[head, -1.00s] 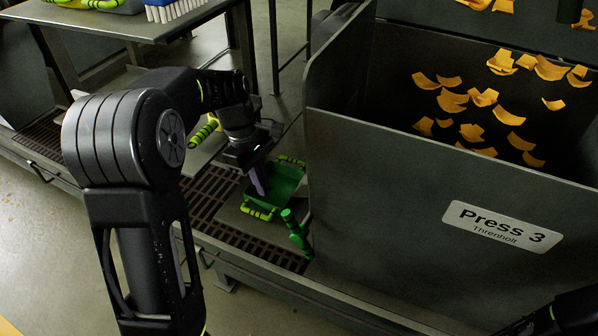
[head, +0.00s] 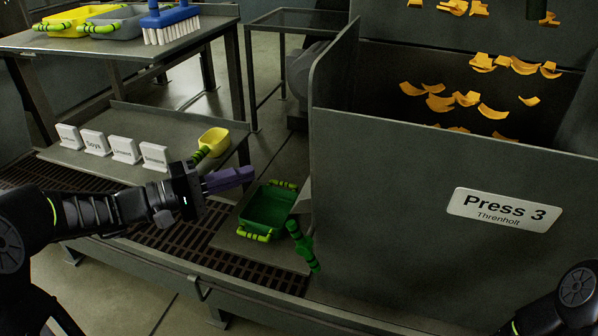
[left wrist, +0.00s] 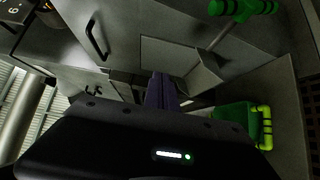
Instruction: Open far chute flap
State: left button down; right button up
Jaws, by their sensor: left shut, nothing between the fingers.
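A green-handled lever (head: 302,246) sticks out at the lower left corner of Press 3, beside a small pale grey plate (head: 303,195). I cannot tell whether this is the far chute flap. The green handle (left wrist: 243,8) also shows at the top of the left wrist view, on a rod by a grey panel (left wrist: 195,72). My left gripper (head: 250,174), with purple fingers, is shut and empty. It points right, left of the lever and apart from it. Its fingers (left wrist: 163,88) show in the left wrist view. My right gripper is out of view.
A green tray (head: 246,229) with yellow-green handles lies below my left fingers, close to the press. The Press 3 hopper (head: 400,170) holds orange peels. A yellow scoop (head: 214,142) and white label blocks (head: 125,150) stand on a low shelf.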

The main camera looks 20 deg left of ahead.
pick_arm(q)
jog(key=shift+d, duration=0.1)
jog(key=s+d+b+x, duration=0.1)
jog(key=s+b+x, duration=0.1)
jog(key=x, duration=1)
jog(key=shift+w+d+b, duration=0.25)
jog(key=shift+d+b, duration=0.2)
jog(key=shift+d, duration=0.2)
